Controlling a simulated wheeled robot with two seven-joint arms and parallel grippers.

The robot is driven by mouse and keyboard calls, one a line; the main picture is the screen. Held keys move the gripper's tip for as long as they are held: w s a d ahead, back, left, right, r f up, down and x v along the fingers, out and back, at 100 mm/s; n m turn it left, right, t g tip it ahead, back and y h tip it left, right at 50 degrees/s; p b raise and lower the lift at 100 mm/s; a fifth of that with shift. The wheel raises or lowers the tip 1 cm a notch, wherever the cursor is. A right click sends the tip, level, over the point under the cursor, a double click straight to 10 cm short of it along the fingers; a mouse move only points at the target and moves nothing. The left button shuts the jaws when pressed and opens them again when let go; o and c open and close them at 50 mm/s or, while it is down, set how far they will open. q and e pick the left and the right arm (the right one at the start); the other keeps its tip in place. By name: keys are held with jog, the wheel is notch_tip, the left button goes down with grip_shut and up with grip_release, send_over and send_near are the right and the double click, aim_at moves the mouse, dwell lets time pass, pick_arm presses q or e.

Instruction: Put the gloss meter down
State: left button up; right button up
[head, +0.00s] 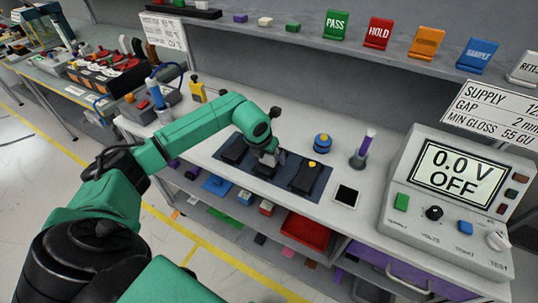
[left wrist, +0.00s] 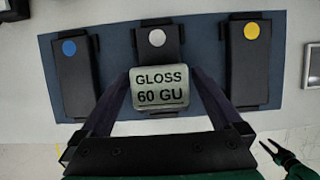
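The gloss meter (left wrist: 162,90) is a small pale block whose display reads GLOSS 60 GU. My left gripper (left wrist: 160,84) has a finger against each side of it. The meter overlaps the near part of the middle black panel (left wrist: 157,55), which has a silver dot; I cannot tell whether it touches the panel. In the head view my left gripper (head: 267,157) is over the middle panel and mostly hides the meter. My right gripper (left wrist: 270,147) shows small at the lower right of the left wrist view, its fingers apart and empty.
Black panels with a blue dot (left wrist: 75,75) and a yellow dot (left wrist: 250,62) flank the middle one on a dark blue mat (left wrist: 195,50). A test box (head: 450,200) reading 0.0 V OFF stands right.

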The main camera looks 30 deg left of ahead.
pick_arm(q)
jog(key=shift+r, duration=0.2)
jog(key=shift+s+r, duration=0.1)
jog(key=shift+r, duration=0.2)
jog(key=b+v, duration=0.2)
jog(key=v, duration=0.9)
jog(key=shift+s, duration=0.2)
